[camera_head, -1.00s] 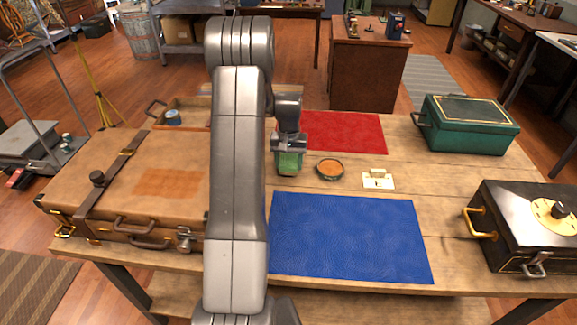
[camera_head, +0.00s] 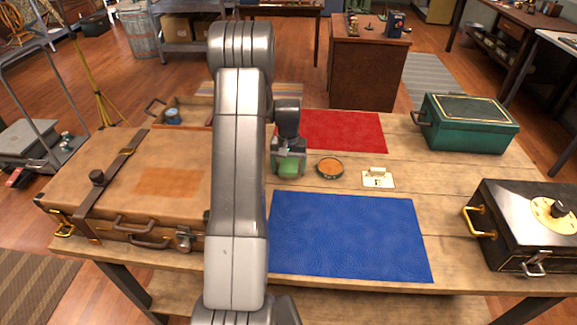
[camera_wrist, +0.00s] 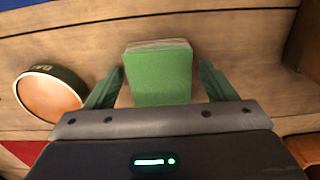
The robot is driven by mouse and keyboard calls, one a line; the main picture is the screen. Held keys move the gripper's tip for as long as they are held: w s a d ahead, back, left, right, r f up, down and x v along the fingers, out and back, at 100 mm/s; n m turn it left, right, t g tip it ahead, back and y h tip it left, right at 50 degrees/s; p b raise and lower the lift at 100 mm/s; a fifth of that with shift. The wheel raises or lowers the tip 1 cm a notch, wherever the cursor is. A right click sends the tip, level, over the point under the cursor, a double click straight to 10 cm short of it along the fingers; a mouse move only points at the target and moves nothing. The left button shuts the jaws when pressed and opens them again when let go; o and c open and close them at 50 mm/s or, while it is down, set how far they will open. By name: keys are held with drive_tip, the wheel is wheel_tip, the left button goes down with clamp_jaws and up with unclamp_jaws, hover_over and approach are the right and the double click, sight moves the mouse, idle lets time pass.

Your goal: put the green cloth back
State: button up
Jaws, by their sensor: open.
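The green cloth (camera_wrist: 160,76) looks like a folded green block with a pale edge and rests on the wooden table. In the head view the cloth (camera_head: 289,168) is left of the round tin and partly hidden by my gripper. My gripper (camera_wrist: 160,88) is open, with one finger on each side of the cloth. A gap shows between each finger and the cloth. In the head view my gripper (camera_head: 288,170) is low over the table at the cloth.
The round tin (camera_head: 330,168) sits close on the right, with a small card (camera_head: 378,180) beyond it. A blue mat (camera_head: 347,235) lies in front and a red mat (camera_head: 345,131) behind. A brown suitcase (camera_head: 165,182), green box (camera_head: 468,124) and black box (camera_head: 525,228) flank the table.

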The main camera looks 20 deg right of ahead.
sight(288, 166)
wheel_tip(288, 166, up, 12)
drive_tip(key=b, duration=0.1)
